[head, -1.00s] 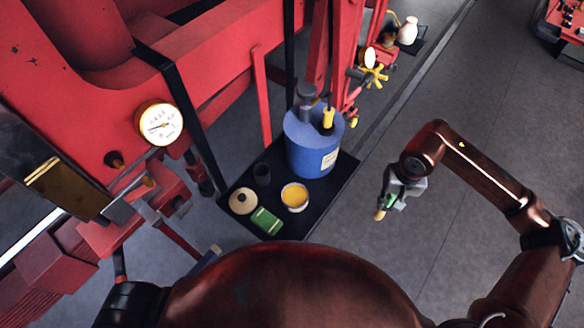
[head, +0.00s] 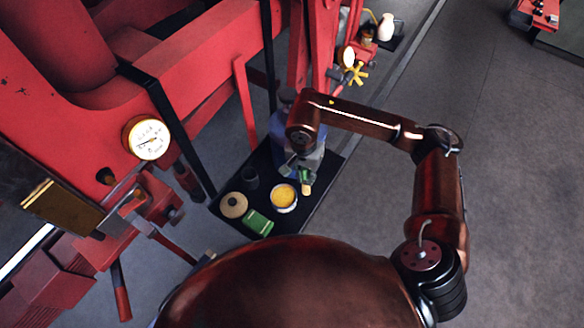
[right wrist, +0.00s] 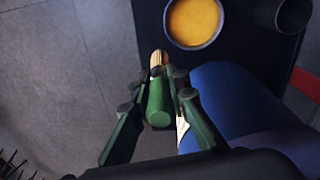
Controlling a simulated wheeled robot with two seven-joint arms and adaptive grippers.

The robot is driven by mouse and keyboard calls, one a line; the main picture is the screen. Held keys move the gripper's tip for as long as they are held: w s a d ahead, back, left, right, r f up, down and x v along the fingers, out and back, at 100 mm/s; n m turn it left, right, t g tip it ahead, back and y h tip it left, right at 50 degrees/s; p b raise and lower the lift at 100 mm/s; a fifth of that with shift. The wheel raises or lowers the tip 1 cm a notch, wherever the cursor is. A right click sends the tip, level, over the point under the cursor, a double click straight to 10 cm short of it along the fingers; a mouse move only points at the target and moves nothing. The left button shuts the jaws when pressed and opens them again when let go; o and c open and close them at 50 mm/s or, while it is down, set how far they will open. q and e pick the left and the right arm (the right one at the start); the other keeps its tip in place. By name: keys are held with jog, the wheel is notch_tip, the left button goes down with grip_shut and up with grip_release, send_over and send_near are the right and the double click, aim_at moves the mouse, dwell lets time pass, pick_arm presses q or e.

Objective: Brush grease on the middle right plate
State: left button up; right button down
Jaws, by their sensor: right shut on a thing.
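My right gripper (head: 303,172) is shut on a brush, just above and to the right of the tin of yellow grease (head: 284,197) in the head view. In the right wrist view the fingers (right wrist: 163,85) close around the brush's green handle (right wrist: 159,105), with pale bristles (right wrist: 158,59) at the far end. The bristles are apart from the grease tin, which shows at the top (right wrist: 194,22). A gold-coloured plate (head: 57,205) sits on the red machine at left; I cannot tell whether it is the middle right plate. My left gripper is not in view.
The black tray (head: 235,224) also holds a round tan lid (head: 233,205), a green item (head: 257,222), a dark cup (head: 250,177) and a blue can (head: 280,128), partly hidden by my right arm. A gauge (head: 147,138) is on the red machine.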

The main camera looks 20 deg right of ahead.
jog(key=m, duration=0.2)
jog(key=a+r+m+p, duration=0.1)
jog(key=m, duration=0.1)
jog(key=shift+g, duration=0.3)
jog(key=a+r+m+t+y+p, duration=0.1)
jog(key=a+r+m+y+p, duration=0.15)
jog(key=m+p, duration=0.95)
jog(key=a+r+m+t+y+p, duration=0.1)
jog(key=r+m+y, duration=0.15)
jog(key=m, duration=1.95)
notch_tip(320, 180, down, 6)
jog(key=b, duration=0.4)
jog(key=shift+s+d+b, duration=0.2)
jog(key=shift+b, duration=0.15)
jog(key=shift+f+b, duration=0.35)
jog(key=shift+f, duration=0.35)
